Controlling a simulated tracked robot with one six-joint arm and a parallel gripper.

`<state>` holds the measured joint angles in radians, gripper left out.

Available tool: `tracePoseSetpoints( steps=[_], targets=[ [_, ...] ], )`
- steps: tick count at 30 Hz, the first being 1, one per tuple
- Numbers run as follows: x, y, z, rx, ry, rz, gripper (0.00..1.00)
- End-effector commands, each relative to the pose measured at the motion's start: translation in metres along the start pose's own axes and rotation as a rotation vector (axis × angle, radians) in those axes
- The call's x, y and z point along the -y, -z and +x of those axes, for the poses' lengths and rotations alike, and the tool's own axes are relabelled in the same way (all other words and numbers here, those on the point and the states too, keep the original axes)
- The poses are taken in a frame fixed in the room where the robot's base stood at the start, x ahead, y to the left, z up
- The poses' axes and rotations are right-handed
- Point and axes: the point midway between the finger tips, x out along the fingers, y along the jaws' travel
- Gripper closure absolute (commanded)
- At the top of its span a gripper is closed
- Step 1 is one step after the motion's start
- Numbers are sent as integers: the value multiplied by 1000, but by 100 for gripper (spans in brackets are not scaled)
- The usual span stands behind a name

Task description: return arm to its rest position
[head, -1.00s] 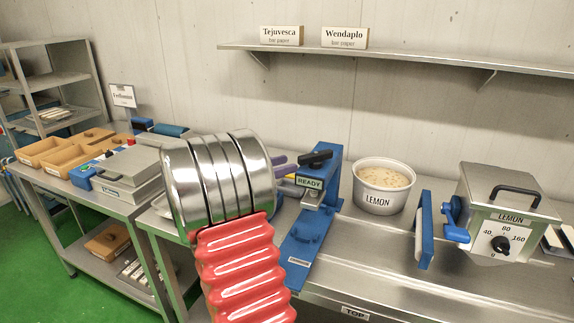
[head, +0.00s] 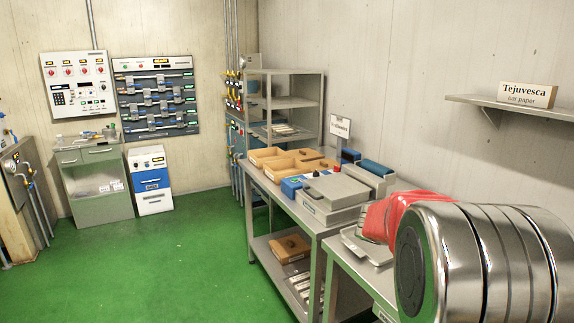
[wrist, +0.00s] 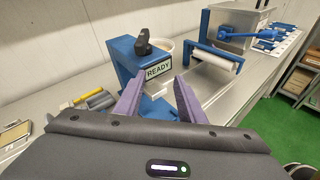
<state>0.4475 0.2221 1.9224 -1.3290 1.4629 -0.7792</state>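My gripper (wrist: 160,92) shows in the wrist view with two purple fingers spread apart. Nothing is held between them. A blue stand with a READY sign (wrist: 160,69) is just beyond the fingers, and I cannot tell whether they touch it. In the head view my arm's shiny steel joint and red sleeve fill the lower right, and my gripper is hidden or out of frame there.
The steel bench with wooden trays (head: 290,161) and a grey flat device (head: 336,191) runs along the wall. A shelf (head: 520,106) hangs at right. A roller (wrist: 213,60) stands beyond the fingers. The green floor (head: 150,255) is clear at left.

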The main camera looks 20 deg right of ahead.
Motion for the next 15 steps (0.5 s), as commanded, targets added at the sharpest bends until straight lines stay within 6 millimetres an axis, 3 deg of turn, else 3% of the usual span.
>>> tracePoseSetpoints(
  steps=[15],
  targets=[
    [93, 44, -106, -527, 61, 404, 64]
  ],
)
